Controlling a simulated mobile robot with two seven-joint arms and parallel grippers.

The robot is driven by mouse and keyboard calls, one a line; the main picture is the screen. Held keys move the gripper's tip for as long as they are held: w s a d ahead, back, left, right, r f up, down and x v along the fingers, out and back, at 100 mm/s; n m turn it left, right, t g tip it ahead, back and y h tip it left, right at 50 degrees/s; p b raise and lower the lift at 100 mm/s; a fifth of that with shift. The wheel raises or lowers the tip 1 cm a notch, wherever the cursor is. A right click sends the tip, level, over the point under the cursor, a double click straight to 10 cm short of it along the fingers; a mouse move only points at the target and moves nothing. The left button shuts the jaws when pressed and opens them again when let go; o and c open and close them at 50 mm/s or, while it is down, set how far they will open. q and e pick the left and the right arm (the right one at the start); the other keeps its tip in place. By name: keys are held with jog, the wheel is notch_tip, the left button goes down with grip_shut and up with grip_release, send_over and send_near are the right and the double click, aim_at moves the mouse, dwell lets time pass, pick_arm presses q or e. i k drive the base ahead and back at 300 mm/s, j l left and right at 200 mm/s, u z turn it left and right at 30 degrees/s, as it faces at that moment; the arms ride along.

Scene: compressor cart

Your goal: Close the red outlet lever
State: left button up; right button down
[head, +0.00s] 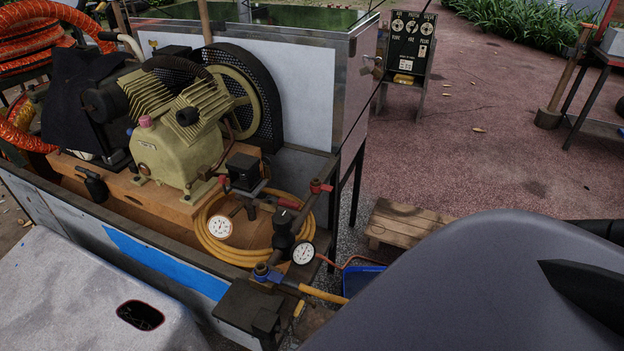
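On the compressor cart (165,262), red parts show on the pipework in front of the compressor (178,150). One is a red handle (288,203) lying roughly sideways beside the black pressure switch box (243,171). Another is a red fitting or handle (320,187) at the right end of the pipe. I cannot tell for certain which is the outlet lever, or whether it stands open or closed. Two white gauges, a left one (219,227) and a right one (303,253), sit nearby. Neither of my grippers is visible.
A coiled yellow hose (238,250) lies in the cart behind the gauges. A yellow hose end (322,294) leaves the blue fitting (262,271) at the front corner. A blue bin (361,280) and wooden pallet (405,224) stand to the right. A large grey shape fills the lower right.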

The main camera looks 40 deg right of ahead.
aim_at(285, 202)
jog(key=l, duration=0.65)
jog(key=i+l, duration=0.15)
jog(key=l, duration=0.5)
jog(key=j, duration=0.3)
jog(key=i+j, duration=0.1)
jog(key=j, duration=0.2)
